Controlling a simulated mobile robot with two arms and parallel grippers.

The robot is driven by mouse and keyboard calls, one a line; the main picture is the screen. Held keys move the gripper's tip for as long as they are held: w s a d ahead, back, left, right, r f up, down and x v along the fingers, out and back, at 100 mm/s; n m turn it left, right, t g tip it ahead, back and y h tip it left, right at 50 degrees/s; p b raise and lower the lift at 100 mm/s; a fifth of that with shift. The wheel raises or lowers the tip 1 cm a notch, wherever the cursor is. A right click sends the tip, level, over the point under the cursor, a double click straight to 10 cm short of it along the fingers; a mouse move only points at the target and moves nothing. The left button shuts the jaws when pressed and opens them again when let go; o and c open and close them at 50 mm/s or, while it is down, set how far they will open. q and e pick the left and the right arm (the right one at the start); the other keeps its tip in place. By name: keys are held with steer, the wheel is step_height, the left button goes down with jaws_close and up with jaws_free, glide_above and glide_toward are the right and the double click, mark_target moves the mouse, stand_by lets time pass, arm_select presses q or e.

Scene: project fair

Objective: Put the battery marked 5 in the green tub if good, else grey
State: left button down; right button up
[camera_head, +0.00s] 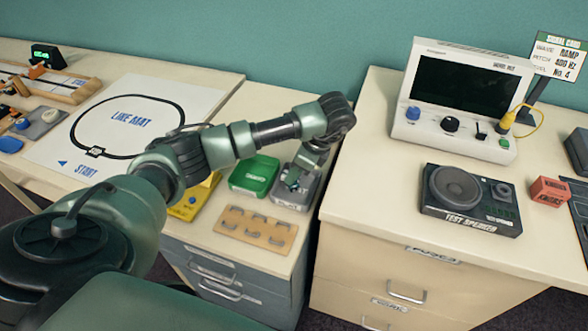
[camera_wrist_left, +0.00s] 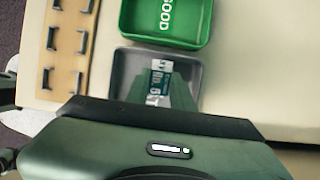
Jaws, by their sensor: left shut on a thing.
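My left gripper (camera_head: 295,181) reaches down over the grey tub (camera_head: 307,202), which sits right of the green tub (camera_head: 254,174). In the left wrist view, my left gripper (camera_wrist_left: 160,88) is shut on a small battery (camera_wrist_left: 158,78) with a white and blue label. The print on the label is too small to read surely. The battery is over or inside the grey tub (camera_wrist_left: 118,72); its height above the tub floor is unclear. The green tub (camera_wrist_left: 140,38) is marked GOOD and looks empty where it shows. My right gripper is not in view.
A wooden board with several metal clips (camera_head: 255,230) lies in front of the tubs. A yellow device (camera_head: 190,204) stands left of them, partly behind my arm. The right counter holds a speaker (camera_head: 462,200) and a screen unit (camera_head: 465,95). A line mat (camera_head: 130,118) lies at left.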

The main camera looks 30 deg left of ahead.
arm_select(q)
steer(key=c, duration=1.1)
jaws_free()
steer(key=shift+p+v, duration=0.75)
steer(key=shift+v, duration=3.15)
